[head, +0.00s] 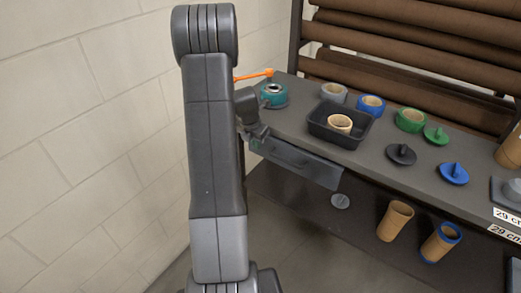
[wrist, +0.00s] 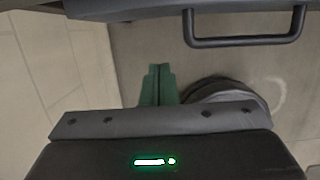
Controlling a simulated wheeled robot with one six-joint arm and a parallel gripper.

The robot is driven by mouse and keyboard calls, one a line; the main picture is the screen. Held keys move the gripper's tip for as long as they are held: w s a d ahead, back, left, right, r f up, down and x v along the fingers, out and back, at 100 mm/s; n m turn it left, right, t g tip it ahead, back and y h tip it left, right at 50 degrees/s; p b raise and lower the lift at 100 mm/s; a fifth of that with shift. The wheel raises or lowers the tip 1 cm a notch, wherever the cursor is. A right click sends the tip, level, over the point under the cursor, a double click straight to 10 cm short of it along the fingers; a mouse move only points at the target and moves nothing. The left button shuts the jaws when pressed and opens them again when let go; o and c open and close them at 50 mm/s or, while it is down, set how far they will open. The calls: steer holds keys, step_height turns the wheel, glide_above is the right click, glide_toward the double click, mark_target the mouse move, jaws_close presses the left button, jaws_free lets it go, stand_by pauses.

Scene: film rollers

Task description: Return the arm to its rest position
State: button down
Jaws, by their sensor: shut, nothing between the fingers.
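My arm (head: 213,140) stands tall in the left half of the head view, with its elbow high and its forearm folded down behind the upper link. The wrist part shows just right of the link, in front of the bench's left end. In the wrist view the green fingers of my gripper (wrist: 158,70) are together with nothing between them. In the head view I cannot make out the fingertips.
The dark bench (head: 390,160) holds a black tray (head: 340,138) with a cardboard ring, tape rolls and knobbed caps. A lower shelf (head: 345,235) carries cardboard tubes. Brown rolls (head: 420,60) hang behind. A dark handle (wrist: 245,42) crosses the wrist view's top. A pale wall (head: 90,130) stands left.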

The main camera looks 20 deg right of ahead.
steer(key=v, duration=0.4)
steer(key=shift+s+r, duration=0.15)
steer(key=shift+r, duration=0.05)
steer(key=shift+f, duration=0.15)
